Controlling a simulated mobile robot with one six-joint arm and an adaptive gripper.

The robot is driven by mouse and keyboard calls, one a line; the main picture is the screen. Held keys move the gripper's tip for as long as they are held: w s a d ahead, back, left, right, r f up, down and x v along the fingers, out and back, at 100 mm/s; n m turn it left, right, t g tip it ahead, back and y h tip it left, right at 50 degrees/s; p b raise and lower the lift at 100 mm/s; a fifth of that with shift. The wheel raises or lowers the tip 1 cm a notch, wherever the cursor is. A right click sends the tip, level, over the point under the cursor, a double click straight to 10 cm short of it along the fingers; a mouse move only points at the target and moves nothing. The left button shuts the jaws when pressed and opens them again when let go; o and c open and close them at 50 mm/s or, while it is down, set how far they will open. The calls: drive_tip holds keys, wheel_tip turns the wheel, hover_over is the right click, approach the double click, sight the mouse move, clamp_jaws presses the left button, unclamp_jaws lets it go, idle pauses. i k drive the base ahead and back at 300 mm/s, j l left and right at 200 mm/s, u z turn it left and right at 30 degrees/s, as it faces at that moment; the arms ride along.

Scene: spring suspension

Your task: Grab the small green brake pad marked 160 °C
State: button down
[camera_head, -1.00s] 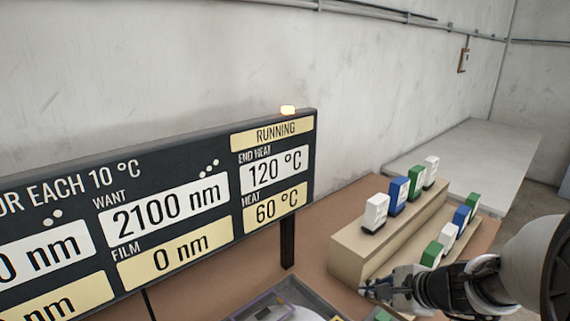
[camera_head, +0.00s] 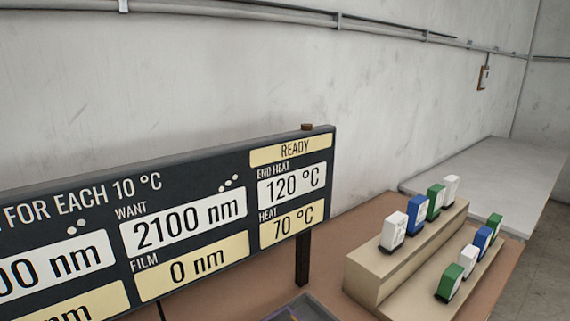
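Several small pads stand upright on a two-step beige rack (camera_head: 366,279). The lower step holds a green pad (camera_head: 449,283) at the near end, a white pad (camera_head: 468,262), a blue pad (camera_head: 482,240) and a green pad (camera_head: 493,227) at the far end. The upper step holds a white pad (camera_head: 393,231), a blue pad (camera_head: 415,214), a larger green pad (camera_head: 435,202) and a white pad (camera_head: 450,189). The markings are too small to read, so I cannot tell which green pad bears 160 °C. My gripper is out of view.
A dark display board (camera_head: 190,225) on a post (camera_head: 302,258) stands left of the rack and reads READY, end heat 120 °C, heat 70 °C, film 0 nm. A dark tray edge (camera_head: 300,308) shows at the bottom. A pale bench (camera_head: 490,180) lies behind the rack.

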sight(450, 283)
drive_tip(key=u, duration=1)
drive_tip(key=z, duration=1.95)
drive_tip(key=i+l+u, duration=0.4)
drive_tip(key=l+u, duration=0.2)
drive_tip(key=i+l+u, duration=0.15)
drive_tip(key=l+u, duration=0.15)
drive_tip(key=i+l, duration=0.15)
drive_tip(key=i+l+u, duration=0.1)
drive_tip(key=l, duration=0.3)
drive_tip(key=i+l, duration=0.1)
drive_tip(key=l, duration=0.15)
